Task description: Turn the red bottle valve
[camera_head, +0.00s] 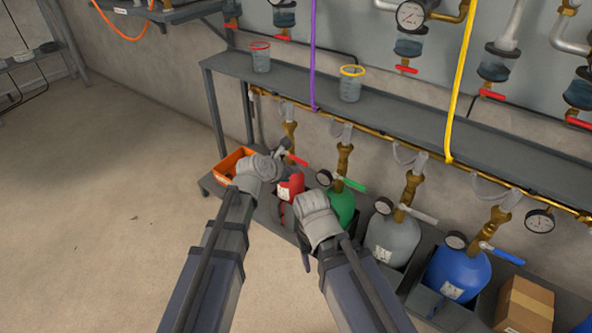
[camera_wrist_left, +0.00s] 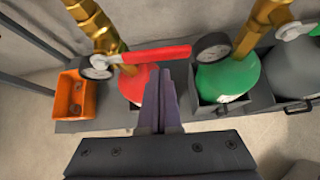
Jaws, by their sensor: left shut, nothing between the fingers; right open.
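The red bottle (camera_head: 291,188) stands first in the row of bottles, below a brass valve with a red lever handle (camera_head: 297,159). In the left wrist view the red handle (camera_wrist_left: 157,54) lies nearly level above the red bottle (camera_wrist_left: 135,86), pointing right from the brass fitting. My left gripper (camera_head: 284,165) is at the red bottle's valve. Its fingers (camera_wrist_left: 160,80) are shut with nothing between them and their tips end just under the handle in the picture; contact cannot be told. My right gripper (camera_head: 296,228) is open, lower and in front of the red and green bottles.
A green bottle (camera_head: 342,205), a grey bottle (camera_head: 390,239) and a blue bottle (camera_head: 458,272) stand to the right. An orange bin (camera_head: 228,165) is at the left end. A shelf (camera_head: 390,113) runs above. Open floor (camera_head: 100,200) lies left.

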